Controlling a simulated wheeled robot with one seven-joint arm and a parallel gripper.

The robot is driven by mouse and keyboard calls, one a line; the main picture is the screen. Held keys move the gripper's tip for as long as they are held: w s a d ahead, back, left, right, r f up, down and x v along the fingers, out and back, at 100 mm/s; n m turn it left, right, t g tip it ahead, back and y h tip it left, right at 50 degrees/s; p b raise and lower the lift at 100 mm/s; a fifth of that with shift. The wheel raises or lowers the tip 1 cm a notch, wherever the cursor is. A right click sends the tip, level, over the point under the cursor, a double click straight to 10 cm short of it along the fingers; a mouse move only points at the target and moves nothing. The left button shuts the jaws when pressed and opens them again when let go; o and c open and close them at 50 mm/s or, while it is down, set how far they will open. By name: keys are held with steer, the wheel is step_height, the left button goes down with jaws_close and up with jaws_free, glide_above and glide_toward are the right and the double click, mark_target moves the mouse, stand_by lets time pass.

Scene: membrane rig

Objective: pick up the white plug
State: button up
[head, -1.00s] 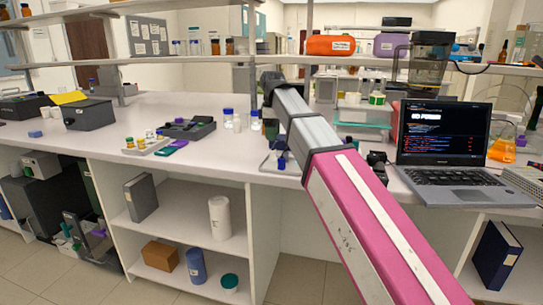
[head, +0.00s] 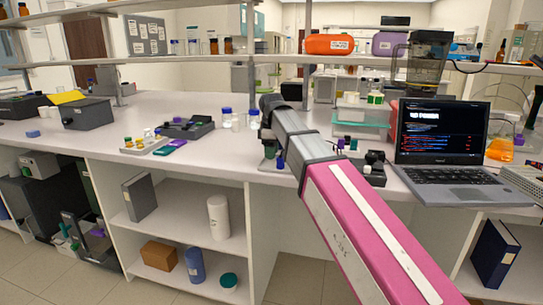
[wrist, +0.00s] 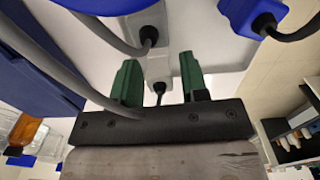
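In the wrist view, a white plug (wrist: 158,68) with a black collar and a dark cable sits between the two green fingers of my gripper (wrist: 160,80). A narrow gap seems to show on each side of it, so my gripper looks open around the plug. In the head view, my arm covers most of the spot at the bench's front edge, and the white plug cannot be made out there.
In the wrist view, a grey-white connector (wrist: 148,36) with a thick grey cable lies just beyond the plug. A blue plug (wrist: 250,15) with a dark cable is at the upper right. In the head view, a laptop (head: 455,180) stands right of my arm.

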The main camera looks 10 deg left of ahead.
steer(key=c, duration=0.6)
steer(key=shift+r, duration=0.15)
jaws_close()
steer(key=shift+r, duration=0.5)
step_height(320, 180, up, 3)
steer(key=shift+f, duration=0.15)
steer(key=s+a+r, duration=0.5)
steer(key=s+r, duration=0.2)
steer(key=s, duration=0.3)
steer(key=shift+s+a, duration=0.2)
